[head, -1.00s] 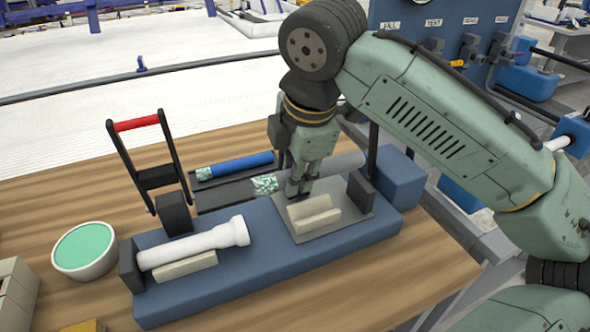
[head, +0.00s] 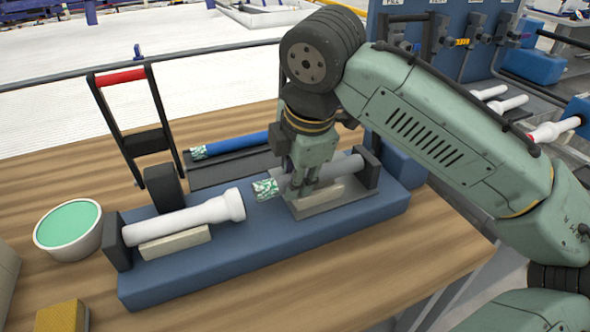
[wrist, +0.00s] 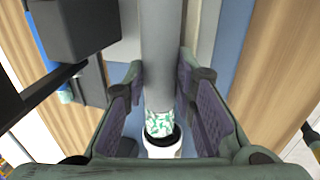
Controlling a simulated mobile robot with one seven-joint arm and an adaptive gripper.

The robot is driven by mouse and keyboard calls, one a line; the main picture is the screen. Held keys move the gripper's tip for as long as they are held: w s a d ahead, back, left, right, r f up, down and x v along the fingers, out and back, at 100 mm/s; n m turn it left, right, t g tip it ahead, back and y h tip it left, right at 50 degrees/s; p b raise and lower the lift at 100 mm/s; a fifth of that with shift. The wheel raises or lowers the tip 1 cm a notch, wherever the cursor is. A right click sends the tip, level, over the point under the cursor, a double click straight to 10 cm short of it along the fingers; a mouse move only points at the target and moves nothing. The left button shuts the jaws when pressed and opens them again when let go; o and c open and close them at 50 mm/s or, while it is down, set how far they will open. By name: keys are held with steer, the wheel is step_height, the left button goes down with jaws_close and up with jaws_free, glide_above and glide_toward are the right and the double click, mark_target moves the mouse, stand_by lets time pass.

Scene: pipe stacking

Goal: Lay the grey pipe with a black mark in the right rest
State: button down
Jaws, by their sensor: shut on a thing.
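The grey pipe (head: 345,168) has a green-and-white patterned end (head: 265,188) at its left. My gripper (head: 303,188) is shut on it from above; the wrist view shows the pipe (wrist: 162,50) between both finger pads (wrist: 160,92). The pipe is over the right rest, a cream block (head: 322,195) on a grey plate, and its right end is close to a black end stop (head: 369,170). I cannot tell whether the pipe touches the rest. Its black mark is not clearly visible. The patterned end points at the socket of the white pipe (head: 185,220).
The white pipe lies by the left cream block (head: 175,242) on the blue base (head: 250,250). A blue pipe (head: 235,145) lies behind on a dark tray. A red-topped black frame (head: 122,77) stands at back left. A bowl (head: 68,228) is at left.

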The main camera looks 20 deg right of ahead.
steer(key=shift+s+a+f+b, duration=0.1)
steer(key=shift+s+f+b, duration=0.05)
steer(key=shift+f, duration=0.3)
steer(key=shift+s+a+f+b, duration=0.1)
steer(key=shift+s+f+b, duration=0.05)
steer(key=shift+f, duration=0.3)
stand_by(0.3)
steer(key=c, duration=1.6)
jaws_free()
steer(key=shift+o, duration=1.3)
steer(key=shift+w+f, duration=0.2)
steer(key=shift+w, duration=0.1)
steer(key=o, duration=0.4)
steer(key=shift+r, duration=0.15)
steer(key=shift+d+r, duration=0.1)
steer(key=shift+r, duration=0.1)
steer(key=shift+s+r, duration=0.1)
steer(key=shift+r, duration=0.25)
steer(key=v, duration=1.1)
